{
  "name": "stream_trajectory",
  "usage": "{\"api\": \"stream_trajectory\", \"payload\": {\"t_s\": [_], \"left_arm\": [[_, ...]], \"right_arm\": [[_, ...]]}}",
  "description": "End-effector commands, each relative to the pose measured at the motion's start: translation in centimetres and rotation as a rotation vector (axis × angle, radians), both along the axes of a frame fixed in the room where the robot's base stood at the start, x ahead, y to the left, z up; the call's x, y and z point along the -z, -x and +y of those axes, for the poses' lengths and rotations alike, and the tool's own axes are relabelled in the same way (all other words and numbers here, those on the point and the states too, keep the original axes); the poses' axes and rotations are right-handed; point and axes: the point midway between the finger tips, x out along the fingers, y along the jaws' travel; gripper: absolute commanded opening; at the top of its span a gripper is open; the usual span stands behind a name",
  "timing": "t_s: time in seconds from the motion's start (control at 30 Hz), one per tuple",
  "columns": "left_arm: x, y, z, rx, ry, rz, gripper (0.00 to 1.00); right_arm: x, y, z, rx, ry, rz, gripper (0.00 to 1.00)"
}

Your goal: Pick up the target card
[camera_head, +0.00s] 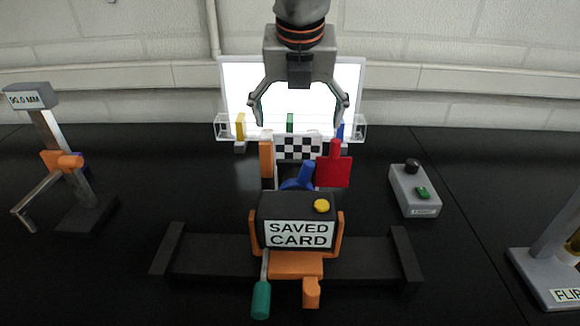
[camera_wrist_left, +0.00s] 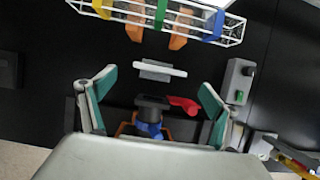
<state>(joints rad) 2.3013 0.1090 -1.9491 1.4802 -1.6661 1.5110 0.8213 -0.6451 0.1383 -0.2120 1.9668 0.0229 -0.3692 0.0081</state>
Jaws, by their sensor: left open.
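A black-and-white checkered card (camera_head: 298,147), which looks like the target card, stands upright behind the box labelled SAVED CARD (camera_head: 298,234). In the left wrist view a thin pale plate (camera_wrist_left: 160,69), probably this card seen nearly edge-on, lies beyond the fingertips. My left gripper (camera_head: 300,108) hangs above and behind the card in the head view, fingers wide apart and empty. In the left wrist view the gripper (camera_wrist_left: 155,90) also shows open, with its fingers spread to either side. My right gripper is not in view.
A red paddle (camera_head: 333,166) and an orange post (camera_head: 266,160) flank the card closely. A clear rack with coloured tabs (camera_head: 222,128) stands behind, before a bright panel (camera_head: 240,88). A grey button box (camera_head: 414,190) is right; a measuring stand (camera_head: 50,130) is left.

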Motion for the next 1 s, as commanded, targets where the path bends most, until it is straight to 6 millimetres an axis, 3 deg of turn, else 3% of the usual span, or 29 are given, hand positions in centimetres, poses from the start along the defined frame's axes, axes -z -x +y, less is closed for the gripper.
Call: {"api": "stream_trajectory", "payload": {"t_s": [0.43,0.7,0.97,1.0], "left_arm": [[3.5,-1.3,0.0,0.0,-0.001,0.002,0.89],[7.0,-2.5,0.0,0.001,-0.001,0.003,0.89],[7.3,-2.7,0.1,0.001,0.0,0.001,0.89],[7.3,-2.7,0.1,0.001,0.0,0.001,0.79]], "right_arm": [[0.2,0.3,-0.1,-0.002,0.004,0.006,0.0],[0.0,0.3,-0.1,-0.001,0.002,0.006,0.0],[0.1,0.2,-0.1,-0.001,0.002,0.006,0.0],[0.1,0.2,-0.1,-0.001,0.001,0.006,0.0]]}}
